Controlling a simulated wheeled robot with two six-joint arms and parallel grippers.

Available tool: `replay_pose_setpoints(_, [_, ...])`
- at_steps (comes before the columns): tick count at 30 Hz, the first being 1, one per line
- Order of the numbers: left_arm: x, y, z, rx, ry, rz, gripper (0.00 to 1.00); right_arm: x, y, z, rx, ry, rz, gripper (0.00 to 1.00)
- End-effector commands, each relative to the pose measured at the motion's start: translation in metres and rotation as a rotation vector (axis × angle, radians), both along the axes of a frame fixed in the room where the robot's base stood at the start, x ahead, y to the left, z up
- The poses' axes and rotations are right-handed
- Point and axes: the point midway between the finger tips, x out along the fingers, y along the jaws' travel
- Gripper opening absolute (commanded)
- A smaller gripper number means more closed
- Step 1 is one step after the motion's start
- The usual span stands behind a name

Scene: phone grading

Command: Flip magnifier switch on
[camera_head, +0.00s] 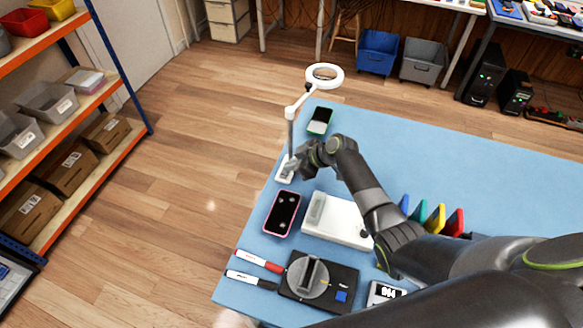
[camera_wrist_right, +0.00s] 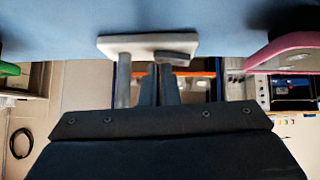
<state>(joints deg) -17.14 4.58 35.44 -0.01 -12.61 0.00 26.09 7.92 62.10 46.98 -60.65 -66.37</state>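The magnifier (camera_head: 325,70) has a white ring head on a jointed arm and a grey post (camera_head: 290,130). Its white base (camera_head: 282,175) stands on the left edge of the blue mat. My right gripper (camera_head: 291,165) is at this base, beside the post, and partly hides it. In the right wrist view, which looks upside down, the base (camera_wrist_right: 120,43) carries a small grey switch (camera_wrist_right: 176,57). The dark fingers (camera_wrist_right: 162,72) are close together with their tips at the switch; I cannot tell if they touch it. No lit ring is evident. My left gripper is not in view.
A pink-framed phone (camera_head: 282,212) and a white box (camera_head: 337,221) lie near the base. A green-framed phone (camera_head: 320,121) lies behind. Markers (camera_head: 259,262) and a black device (camera_head: 320,277) are in front. The blue mat (camera_head: 450,155) is clear at the back right.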

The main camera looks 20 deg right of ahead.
Motion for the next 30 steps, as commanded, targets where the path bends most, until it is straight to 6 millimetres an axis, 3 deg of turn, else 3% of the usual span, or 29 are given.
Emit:
replay_pose_setpoints(18, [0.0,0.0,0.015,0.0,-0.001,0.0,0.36,-0.017,0.01,0.0,0.0,0.012,0.001,0.0])
replay_pose_setpoints(30, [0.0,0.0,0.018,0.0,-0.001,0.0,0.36,-0.015,0.011,0.005,-0.002,0.006,0.0,0.0])
